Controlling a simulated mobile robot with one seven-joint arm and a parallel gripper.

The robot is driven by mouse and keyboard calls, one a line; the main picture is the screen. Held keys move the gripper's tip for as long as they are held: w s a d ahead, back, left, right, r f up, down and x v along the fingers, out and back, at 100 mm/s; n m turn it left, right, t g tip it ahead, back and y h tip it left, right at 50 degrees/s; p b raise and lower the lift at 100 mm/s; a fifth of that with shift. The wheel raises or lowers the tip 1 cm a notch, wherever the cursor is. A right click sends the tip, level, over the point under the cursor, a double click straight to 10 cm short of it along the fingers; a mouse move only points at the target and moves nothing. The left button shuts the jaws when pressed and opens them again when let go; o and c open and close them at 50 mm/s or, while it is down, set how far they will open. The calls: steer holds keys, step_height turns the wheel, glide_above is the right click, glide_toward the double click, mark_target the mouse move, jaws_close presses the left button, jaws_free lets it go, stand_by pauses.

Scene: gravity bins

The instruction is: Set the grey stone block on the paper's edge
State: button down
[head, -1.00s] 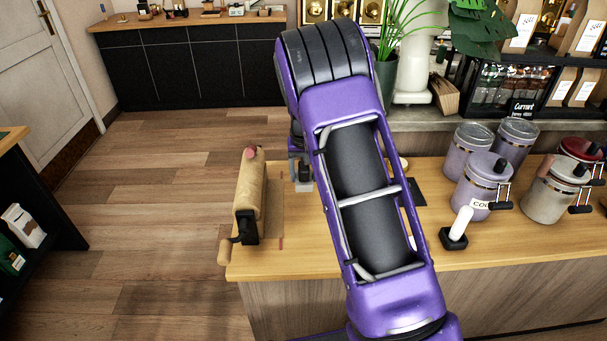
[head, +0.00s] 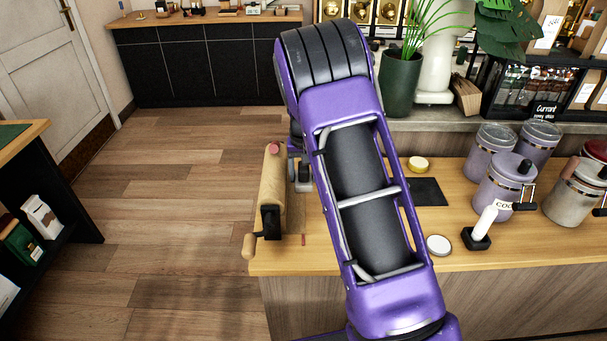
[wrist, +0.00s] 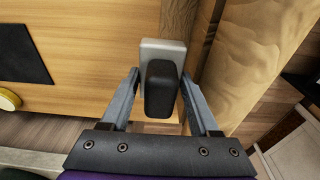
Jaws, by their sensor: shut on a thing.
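The grey stone block (wrist: 151,48) shows in the wrist view as a pale grey slab under a black grip piece (wrist: 160,92). My gripper (wrist: 160,78) has its fingers on either side of this black piece and is shut on it. The block is just left of the brown paper roll (wrist: 248,60); whether it touches the counter is unclear. My gripper (head: 302,176) is mostly hidden there behind my arm.
A black mat (head: 428,191), a yellow-lidded round tin (head: 418,164) and a white disc (head: 438,245) lie to the right on the counter (head: 350,262). A white-handled tool (head: 486,222) and several lidded canisters stand farther right. Open floor lies left of the counter.

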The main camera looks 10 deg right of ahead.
mark_target(303, 200)
steer(key=shift+f+b, duration=1.85)
steer(key=shift+f, duration=1.15)
steer(key=shift+f+b, duration=0.35)
steer(key=shift+f, duration=0.2)
steer(key=shift+c, duration=0.2)
jaws_free()
steer(key=shift+a, duration=0.1)
steer(key=shift+r, duration=0.1)
steer(key=r, duration=0.5)
steer(key=s+r+p, duration=0.1)
steer(key=r, duration=0.5)
steer(key=s+r+p, duration=0.1)
steer(key=r, duration=0.5)
steer(key=shift+r, duration=0.1)
